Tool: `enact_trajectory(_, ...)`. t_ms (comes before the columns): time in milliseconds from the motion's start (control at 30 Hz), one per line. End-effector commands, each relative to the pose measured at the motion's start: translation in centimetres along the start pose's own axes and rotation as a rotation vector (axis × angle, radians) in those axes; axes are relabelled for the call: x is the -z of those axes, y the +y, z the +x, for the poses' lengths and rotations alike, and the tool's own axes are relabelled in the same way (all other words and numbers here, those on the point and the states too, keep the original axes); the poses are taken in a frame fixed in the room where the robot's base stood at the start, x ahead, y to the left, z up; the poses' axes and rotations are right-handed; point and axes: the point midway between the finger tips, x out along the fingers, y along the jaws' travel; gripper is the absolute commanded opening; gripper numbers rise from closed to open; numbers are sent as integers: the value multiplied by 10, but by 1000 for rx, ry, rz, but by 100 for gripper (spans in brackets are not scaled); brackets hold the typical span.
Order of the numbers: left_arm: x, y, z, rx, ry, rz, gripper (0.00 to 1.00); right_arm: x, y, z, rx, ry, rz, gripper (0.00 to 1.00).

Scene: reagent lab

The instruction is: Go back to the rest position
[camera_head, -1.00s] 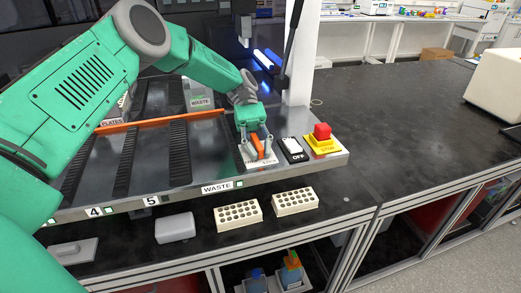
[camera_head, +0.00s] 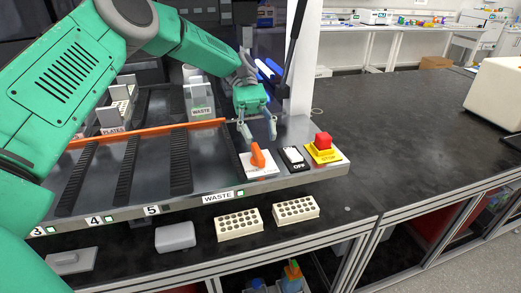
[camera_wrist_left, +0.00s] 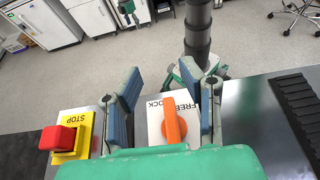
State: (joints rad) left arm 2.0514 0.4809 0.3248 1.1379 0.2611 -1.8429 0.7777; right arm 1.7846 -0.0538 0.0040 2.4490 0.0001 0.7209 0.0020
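My left gripper (camera_head: 258,138) is open and empty in the head view, just above and behind the orange knob (camera_head: 257,155). The knob stands on a white plate at the front right of the metal deck. In the left wrist view, the two blue-padded fingers (camera_wrist_left: 164,108) are spread wide, with the orange knob (camera_wrist_left: 172,122) between them in the picture. The plate's label there is partly hidden and reads "FREE" and "OCK". In the head view, the gripper appears clear of the knob. My right gripper cannot be made out in any view.
A red stop button (camera_head: 323,141) on a yellow base and an OFF switch (camera_head: 294,157) sit right of the knob. A WASTE container (camera_head: 199,100) and an orange bar (camera_head: 150,132) lie left. Two white tube racks (camera_head: 238,225) (camera_head: 297,208) stand in front.

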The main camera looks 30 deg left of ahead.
Motion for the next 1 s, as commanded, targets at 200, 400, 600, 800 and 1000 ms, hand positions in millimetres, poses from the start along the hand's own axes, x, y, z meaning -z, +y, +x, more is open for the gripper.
enact_trajectory(200,-20,1,-9,1,-1,-1,34,0,0,0,0,0,0,61)
enact_trajectory(400,-22,0,-10,1,-2,-2,34,1,0,0,0,0,0,61)
enact_trajectory(600,-22,0,-10,1,-2,-1,34,4,0,1,0,-2,0,61)
enact_trajectory(800,-22,0,-10,1,-2,-2,34,3,0,1,0,-3,0,61)
enact_trajectory(1000,-21,-7,3,3,-12,-2,34,-12,3,-1,-9,-12,-1,61)
